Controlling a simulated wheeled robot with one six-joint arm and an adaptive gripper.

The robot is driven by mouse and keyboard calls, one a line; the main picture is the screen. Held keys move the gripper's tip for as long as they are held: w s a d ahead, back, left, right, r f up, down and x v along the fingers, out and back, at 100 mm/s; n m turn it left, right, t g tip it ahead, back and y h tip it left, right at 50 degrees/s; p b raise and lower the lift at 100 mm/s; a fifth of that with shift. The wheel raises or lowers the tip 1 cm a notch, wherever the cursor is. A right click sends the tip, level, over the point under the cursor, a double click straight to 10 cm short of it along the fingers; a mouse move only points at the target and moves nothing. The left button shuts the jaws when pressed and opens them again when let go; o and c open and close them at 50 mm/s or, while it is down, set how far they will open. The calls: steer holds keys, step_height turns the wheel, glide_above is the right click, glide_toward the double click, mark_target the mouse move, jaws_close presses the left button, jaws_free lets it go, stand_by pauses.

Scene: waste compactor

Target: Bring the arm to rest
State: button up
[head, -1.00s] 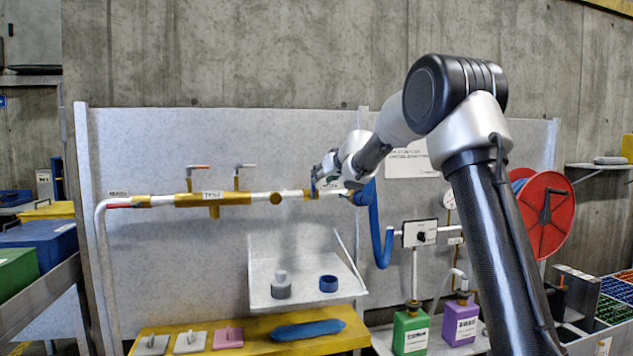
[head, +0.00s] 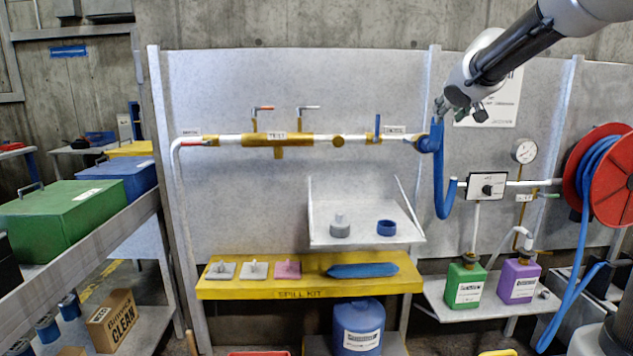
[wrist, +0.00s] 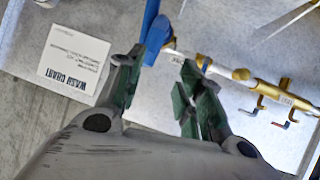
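My gripper (head: 458,112) is at the upper right of the head view, in front of the grey panel and just above the blue hose end at the pipe's right end. In the wrist view my gripper (wrist: 158,85) has its two green-padded fingers spread, with nothing between them. The blue hose (head: 439,180) hangs in a loop from the pipe end, and its blue end also shows just beyond the fingers in the wrist view (wrist: 155,38). My arm reaches in from the upper right corner.
A white pipe with a brass manifold (head: 278,140) runs along the panel. A tilted white tray (head: 362,208) sits above a yellow spill kit shelf (head: 310,290). Green (head: 466,283) and purple (head: 518,281) bottles and a red hose reel (head: 607,185) are at right.

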steer(key=s+d+f+g, duration=0.1)
steer(key=s+f, duration=0.2)
steer(key=s, duration=0.4)
steer(key=s+d+f+m+g, duration=0.1)
steer(key=s+f+g, duration=0.1)
steer(key=s, duration=0.5)
steer(key=s+d+f+g, duration=0.1)
steer(key=s+f, duration=0.2)
steer(key=s, duration=0.4)
steer(key=s+a+f+g+y, duration=0.1)
steer(key=s+a+f+g, duration=0.1)
steer(key=s+f, duration=0.3)
steer(key=s+a+f+n+g+y, duration=0.1)
steer(key=s+a+f, duration=0.2)
steer(key=s, duration=1)
step_height(320, 180, down, 2)
steer(key=shift+n+g, duration=0.3)
steer(key=shift+g, duration=0.1)
